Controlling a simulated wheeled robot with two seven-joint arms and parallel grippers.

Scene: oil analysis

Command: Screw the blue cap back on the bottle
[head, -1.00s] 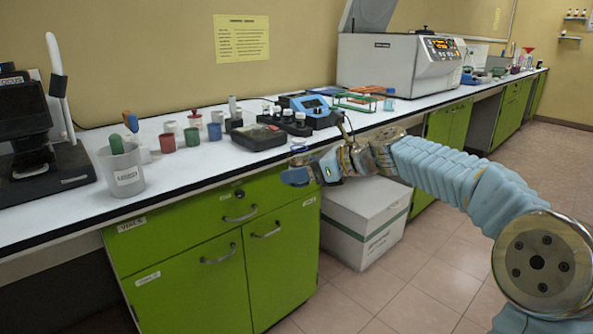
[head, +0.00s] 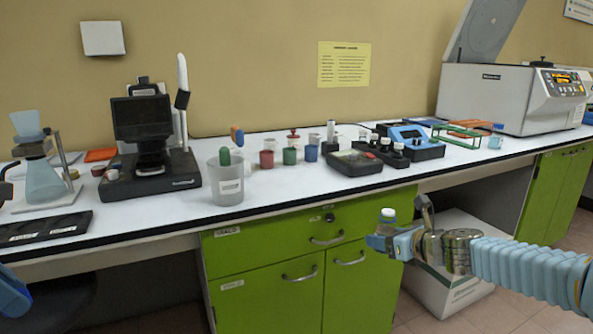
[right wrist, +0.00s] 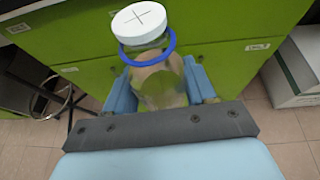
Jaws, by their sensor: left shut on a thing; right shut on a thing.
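A clear bottle (head: 388,214) with a white top and a blue ring at its neck stands upright in my right gripper (head: 390,243). In the right wrist view the bottle (right wrist: 158,82) sits between the blue fingers, and its flat white top (right wrist: 139,22) carries a cross mark. The blue ring (right wrist: 148,52) circles just below the top. My right gripper is shut on the bottle, in front of the green cabinets. The blue end of my left gripper (head: 14,295) just shows at the lower left edge; what it holds is not visible. I see no separate blue cap.
The white bench (head: 270,190) runs behind the bottle. It carries a grey beaker (head: 226,187), several coloured jars, a black instrument (head: 145,135), a blue device (head: 412,138) and a centrifuge (head: 508,100). A white box (head: 450,285) stands on the floor below my right arm.

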